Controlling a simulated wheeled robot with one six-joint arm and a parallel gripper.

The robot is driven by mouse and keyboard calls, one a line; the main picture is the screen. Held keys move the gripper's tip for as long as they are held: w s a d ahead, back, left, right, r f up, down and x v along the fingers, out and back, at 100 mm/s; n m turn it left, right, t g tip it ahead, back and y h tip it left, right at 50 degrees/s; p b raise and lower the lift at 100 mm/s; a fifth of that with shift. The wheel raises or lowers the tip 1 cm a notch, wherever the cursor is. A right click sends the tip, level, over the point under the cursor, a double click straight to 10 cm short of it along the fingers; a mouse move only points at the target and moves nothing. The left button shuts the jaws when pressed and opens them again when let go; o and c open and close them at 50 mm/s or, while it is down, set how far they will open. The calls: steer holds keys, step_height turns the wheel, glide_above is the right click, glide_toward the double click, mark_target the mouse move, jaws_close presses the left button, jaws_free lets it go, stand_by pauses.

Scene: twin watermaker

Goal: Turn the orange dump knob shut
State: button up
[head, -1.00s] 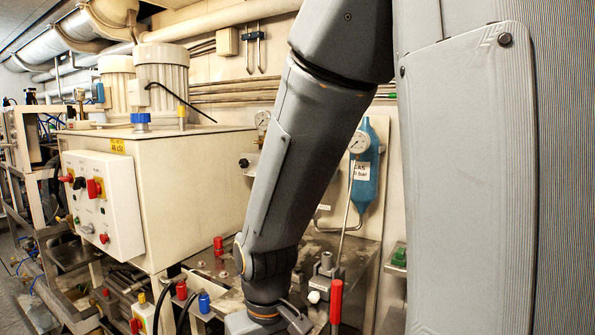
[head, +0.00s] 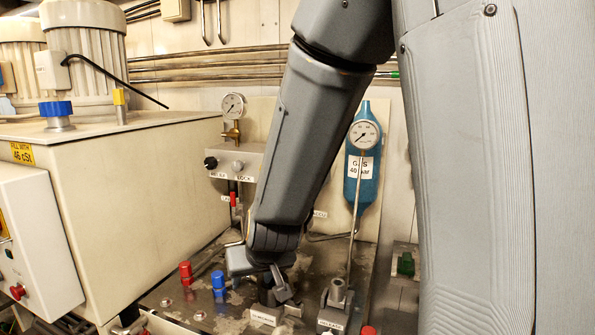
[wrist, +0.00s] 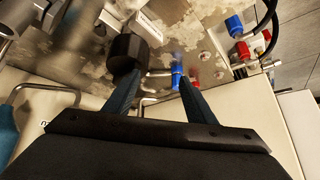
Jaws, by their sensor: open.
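No orange knob is clearly visible in either current view; my arm covers part of the panel in the head view. My gripper (wrist: 159,77) is open in the wrist view, its two dark blue fingers apart with nothing held. A black round knob (wrist: 127,50) is close to the left fingertip, beside a white label; I cannot tell whether they touch. A dark fitting with a white label (head: 266,290) stands below my arm's end in the head view. My fingers cannot be made out in the head view.
A blue cap (head: 218,283) and a red cap (head: 186,272) stand left of my arm's end. A grey valve (head: 338,295) stands to its right. Behind are a blue gas bottle (head: 368,182) and a gauge block (head: 235,160). A cream tank (head: 130,190) fills the left.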

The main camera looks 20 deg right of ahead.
steer(key=w+d+r+m+t+h, duration=0.1)
steer(key=w+d+r+t+h, duration=0.15)
steer(key=w+r, duration=0.3)
steer(key=w+d+r+m+t+h+p, duration=0.1)
steer(key=d+r+m+t+h, duration=0.1)
steer(key=d+r+h, duration=0.3)
steer(key=d+r+m+t+h+p, duration=0.1)
steer(key=d+r+m+h+p, duration=0.15)
steer(key=r+h, duration=0.45)
steer(key=w+d+y, duration=0.1)
steer(key=w+d, duration=0.4)
steer(key=d, duration=0.1)
steer(key=shift+w+r+p, duration=0.25)
steer(key=shift+r+p, duration=0.15)
steer(key=shift+d+y, duration=0.1)
steer(key=shift+y, duration=0.15)
steer(key=c, duration=1)
steer(key=shift+c, duration=0.2)
